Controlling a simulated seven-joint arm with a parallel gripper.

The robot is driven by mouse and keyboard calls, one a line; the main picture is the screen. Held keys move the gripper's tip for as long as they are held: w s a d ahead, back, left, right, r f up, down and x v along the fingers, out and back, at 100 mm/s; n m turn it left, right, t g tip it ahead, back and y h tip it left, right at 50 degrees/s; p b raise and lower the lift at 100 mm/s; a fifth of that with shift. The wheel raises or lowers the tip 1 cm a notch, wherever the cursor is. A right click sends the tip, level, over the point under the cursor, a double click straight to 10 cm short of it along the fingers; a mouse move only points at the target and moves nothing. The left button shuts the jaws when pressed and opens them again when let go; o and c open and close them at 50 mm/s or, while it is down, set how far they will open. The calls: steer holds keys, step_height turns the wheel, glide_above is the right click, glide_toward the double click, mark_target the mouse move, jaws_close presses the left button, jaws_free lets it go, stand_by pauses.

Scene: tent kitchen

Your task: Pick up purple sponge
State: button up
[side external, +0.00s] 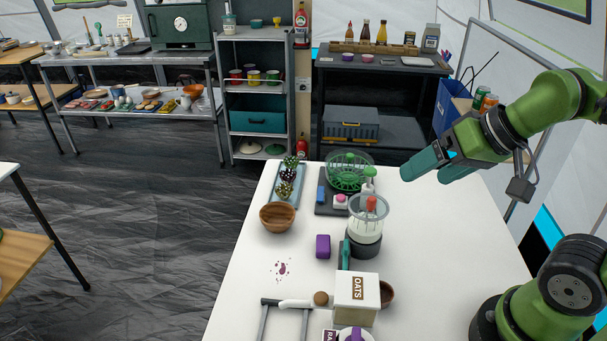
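A small purple block (323,246), which looks like the purple sponge, lies on the white table (245,262) near its middle. It sits to the left of a clear-topped container with a dark base (364,243). My gripper (425,174) has teal fingers and hangs above the far right part of the table. It is up and to the right of the sponge, well apart from it. Its two fingers show a gap with nothing seen between them, so it looks open and empty.
A wooden bowl (278,217) stands behind and left of the sponge. A teal-handled item (345,254) is just to its right, with an oats box (357,298) in front.

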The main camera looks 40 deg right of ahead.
steer(key=shift+a, duration=0.1)
steer(key=m+g+h, duration=0.2)
steer(key=m+g, duration=0.5)
steer(key=m, duration=1.5)
glide_above(318, 243)
step_height(318, 243, down, 8)
steer(key=r, duration=0.1)
step_height(318, 243, down, 17)
steer(key=shift+f, duration=0.1)
